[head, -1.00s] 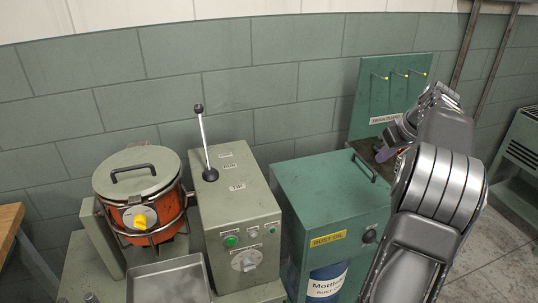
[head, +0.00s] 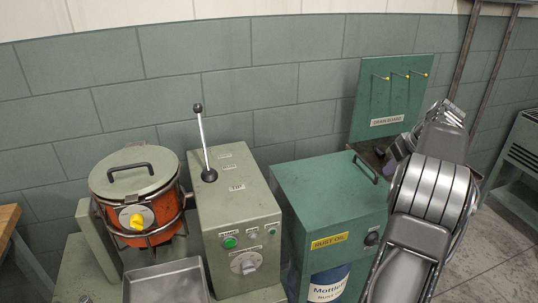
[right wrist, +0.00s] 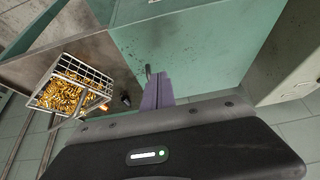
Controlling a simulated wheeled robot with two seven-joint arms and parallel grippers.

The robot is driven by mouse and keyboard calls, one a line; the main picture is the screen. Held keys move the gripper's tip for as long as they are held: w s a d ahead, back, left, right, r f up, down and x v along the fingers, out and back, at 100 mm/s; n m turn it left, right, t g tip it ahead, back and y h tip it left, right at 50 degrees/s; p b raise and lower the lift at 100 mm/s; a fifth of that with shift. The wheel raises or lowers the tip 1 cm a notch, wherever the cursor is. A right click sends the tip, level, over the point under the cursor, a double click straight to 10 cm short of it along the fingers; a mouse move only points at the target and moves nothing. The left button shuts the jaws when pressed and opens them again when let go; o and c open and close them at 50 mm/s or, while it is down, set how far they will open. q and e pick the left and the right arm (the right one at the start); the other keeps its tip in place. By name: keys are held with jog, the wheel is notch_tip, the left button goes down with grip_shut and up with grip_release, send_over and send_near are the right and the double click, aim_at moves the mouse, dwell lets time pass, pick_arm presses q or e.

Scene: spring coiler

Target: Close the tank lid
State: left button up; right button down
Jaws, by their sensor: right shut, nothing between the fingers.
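The green rust oil tank (head: 335,239) stands right of centre in the head view. Its flat green lid (head: 318,178) lies level on top, with no gap that I can see. A dark bar handle (head: 366,169) is on the lid's right part; it also shows in the right wrist view (right wrist: 148,72). My right gripper (head: 399,148) is to the right of the handle and partly hidden by my own arm. In the right wrist view its purple fingers (right wrist: 158,90) are together and empty, close to the handle. I cannot tell whether they touch it. My left gripper is out of view.
A wire basket of brass-coloured parts (right wrist: 68,92) stands beside the tank in the right wrist view. A green hook board (head: 393,95) rises behind. Left of the tank are a lever machine (head: 232,195), an orange lidded pot (head: 140,215) and a metal tray (head: 168,283).

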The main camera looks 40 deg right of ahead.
jog(key=shift+s+d+f+b, duration=0.1)
jog(key=shift+d+f+b, duration=0.25)
jog(key=shift+f+b, duration=0.45)
jog(key=shift+s+d+f+b, duration=0.1)
jog(key=shift+d+f+b, duration=0.25)
jog(key=shift+f, duration=0.85)
jog(key=shift+s+d+f+b, duration=0.1)
jog(key=shift+d+f+b, duration=0.2)
jog(key=shift+f+b, duration=0.55)
jog(key=shift+f, duration=0.1)
notch_tip(320, 180, up, 8)
jog(key=p, duration=0.6)
jog(key=shift+p, duration=0.3)
jog(key=shift+s, duration=0.1)
